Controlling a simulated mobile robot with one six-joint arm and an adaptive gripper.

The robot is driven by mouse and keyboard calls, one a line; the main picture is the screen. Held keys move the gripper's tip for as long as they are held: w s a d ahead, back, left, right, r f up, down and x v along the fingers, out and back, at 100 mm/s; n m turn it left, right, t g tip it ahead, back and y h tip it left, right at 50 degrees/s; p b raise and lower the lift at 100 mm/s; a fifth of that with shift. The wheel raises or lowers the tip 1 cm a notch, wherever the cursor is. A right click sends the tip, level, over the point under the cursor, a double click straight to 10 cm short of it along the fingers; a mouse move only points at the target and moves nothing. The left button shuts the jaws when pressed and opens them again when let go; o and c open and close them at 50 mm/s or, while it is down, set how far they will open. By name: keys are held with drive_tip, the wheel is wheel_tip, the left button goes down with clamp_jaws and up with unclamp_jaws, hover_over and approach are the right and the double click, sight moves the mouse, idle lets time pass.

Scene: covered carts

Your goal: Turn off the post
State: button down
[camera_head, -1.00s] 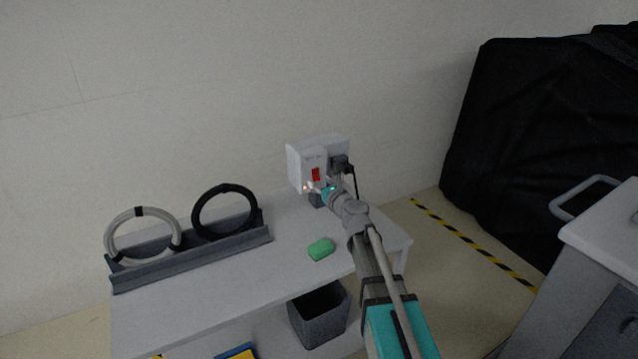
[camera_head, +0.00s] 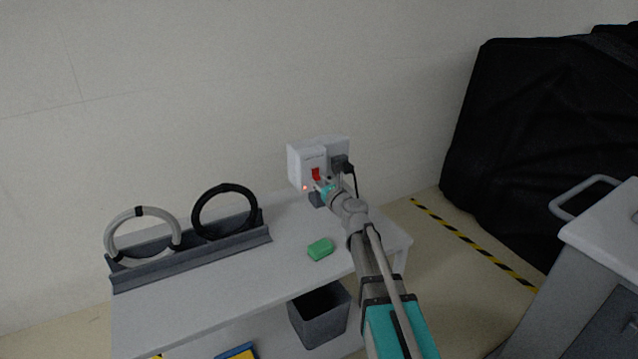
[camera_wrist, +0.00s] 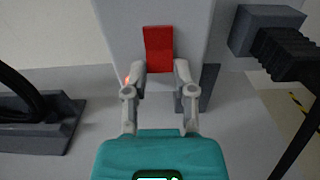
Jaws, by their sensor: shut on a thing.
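The post is a white box (camera_head: 308,152) on a dark grey foot, standing at the back of the table near the wall. A red switch (camera_head: 316,174) is on its front face; it also shows in the wrist view (camera_wrist: 158,48). A small orange-red light (camera_head: 305,187) glows at the lower left of the face, partly behind my left finger in the wrist view. My gripper (camera_wrist: 160,70) has its fingertips on either side of the switch's lower end and is shut on it. The switch's lower edge is close to the fingertips.
A black plug (camera_head: 340,163) with a hanging cable sits right of the switch. A green block (camera_head: 320,249) lies on the table (camera_head: 205,290). A grey rack (camera_head: 190,259) holds a grey ring and a black ring at left. A dark bin (camera_head: 320,315) is below.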

drive_tip(key=shift+w+a+f+t+b, duration=0.1)
drive_tip(key=shift+f+t+b, duration=0.2)
drive_tip(key=shift+b, duration=0.5)
drive_tip(key=shift+r+t+y+b, duration=0.15)
drive_tip(key=shift+t+y+b, duration=0.2)
drive_tip(key=shift+b, duration=0.2)
drive_tip(key=shift+c, duration=2.2)
unclamp_jaws()
drive_tip(key=shift+r+g+p, duration=0.3)
drive_tip(key=shift+g+p, duration=0.35)
drive_tip(key=shift+p, duration=0.85)
